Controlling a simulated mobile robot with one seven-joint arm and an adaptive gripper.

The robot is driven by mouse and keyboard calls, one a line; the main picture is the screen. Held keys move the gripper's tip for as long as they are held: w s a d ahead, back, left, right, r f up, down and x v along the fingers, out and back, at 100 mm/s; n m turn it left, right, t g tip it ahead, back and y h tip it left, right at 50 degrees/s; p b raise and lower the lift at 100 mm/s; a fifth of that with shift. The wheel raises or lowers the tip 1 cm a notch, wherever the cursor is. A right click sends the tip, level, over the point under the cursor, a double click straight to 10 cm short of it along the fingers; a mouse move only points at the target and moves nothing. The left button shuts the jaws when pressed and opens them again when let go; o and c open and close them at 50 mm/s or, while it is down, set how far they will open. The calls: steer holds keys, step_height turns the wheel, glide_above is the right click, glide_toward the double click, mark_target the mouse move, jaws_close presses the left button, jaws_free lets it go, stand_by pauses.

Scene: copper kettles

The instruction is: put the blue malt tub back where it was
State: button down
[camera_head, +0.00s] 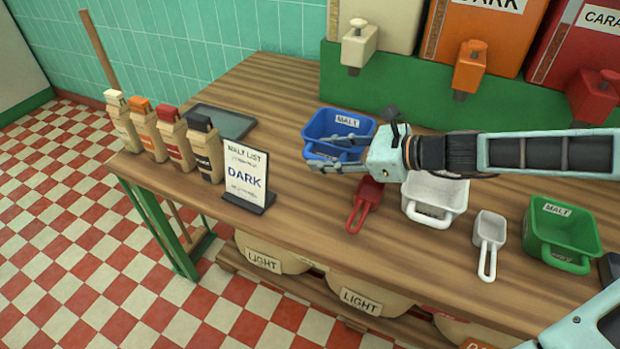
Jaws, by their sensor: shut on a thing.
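The blue malt tub (338,122) is at the back middle of the wooden table, in front of the green stand. It has a white MALT label on its far inner wall. My gripper (325,152) reaches in from the right and is shut on the tub's near side. A finger shows at the near handle and another part lies over the tub's opening. The tub looks upright. I cannot tell whether its base touches the table. The original place of the tub is not marked in this view.
A dark tray (222,122), several small bags (172,138) and a DARK sign (246,174) stand to the left. A red scoop (364,203), white tub (434,195), white scoop (489,240) and green tub (562,233) are to the right. Dispensers (470,66) line the back.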

steer(key=shift+w+a+f+b, duration=0.5)
steer(key=shift+a+f, duration=0.15)
steer(key=shift+f, duration=0.85)
steer(key=shift+w+a+f+b, duration=0.5)
steer(key=shift+a+f, duration=0.2)
steer(key=shift+f, duration=0.8)
steer(key=shift+w+a+f+b, duration=0.45)
steer(key=shift+a+f, duration=0.2)
steer(key=shift+f, duration=0.85)
steer(key=shift+f, duration=0.1)
steer(key=c, duration=1.3)
jaws_free()
steer(key=shift+o, duration=0.2)
steer(key=shift+r, duration=0.2)
steer(key=p+v, duration=0.3)
steer(key=v, duration=0.9)
steer(key=shift+w+f, duration=0.1)
